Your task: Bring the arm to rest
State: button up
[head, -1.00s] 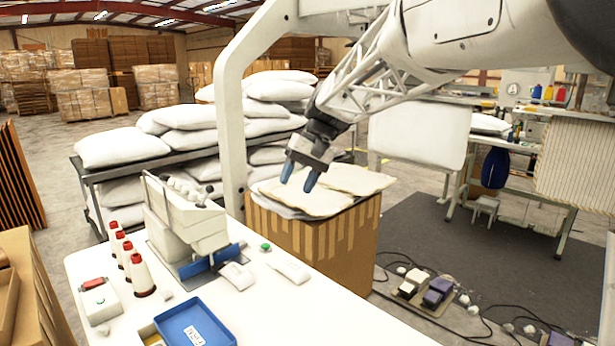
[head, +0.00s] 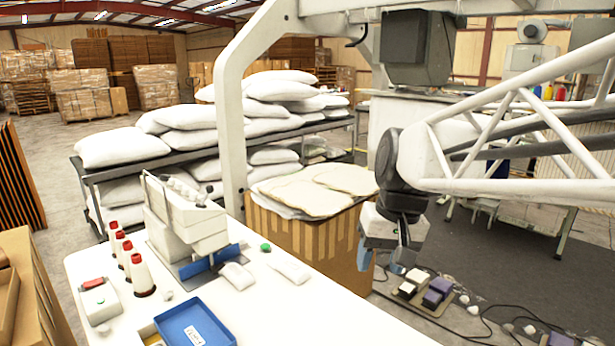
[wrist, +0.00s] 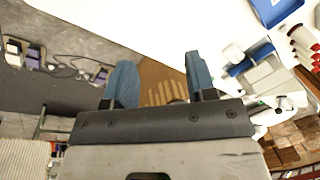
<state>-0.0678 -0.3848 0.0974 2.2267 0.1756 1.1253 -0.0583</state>
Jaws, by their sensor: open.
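My gripper (head: 380,262) hangs pointing down at the right side of the cardboard box (head: 330,245), in front of the dark floor mat. In the wrist view my gripper (wrist: 160,78) shows two blue fingers spread apart with nothing held between them. The box stands beyond the fingertips there. White pillow covers (head: 315,190) lie flat on top of the box, clear of my gripper.
A white table (head: 330,315) with a sewing machine (head: 185,225), thread cones (head: 140,275) and a blue tray (head: 195,325) fills the front. Pillows (head: 125,147) are stacked on a rack behind. Foot pedals (head: 425,287) and cables lie on the floor at right.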

jog(key=s+d+f+t+h, duration=0.1)
jog(key=s+d+f, duration=0.2)
jog(key=s, duration=0.4)
jog(key=s+d+f+h, duration=0.1)
jog(key=s+d+f, duration=0.2)
jog(key=s+f, duration=0.2)
jog(key=shift+s+m+t, duration=0.4)
jog(key=shift+s, duration=0.65)
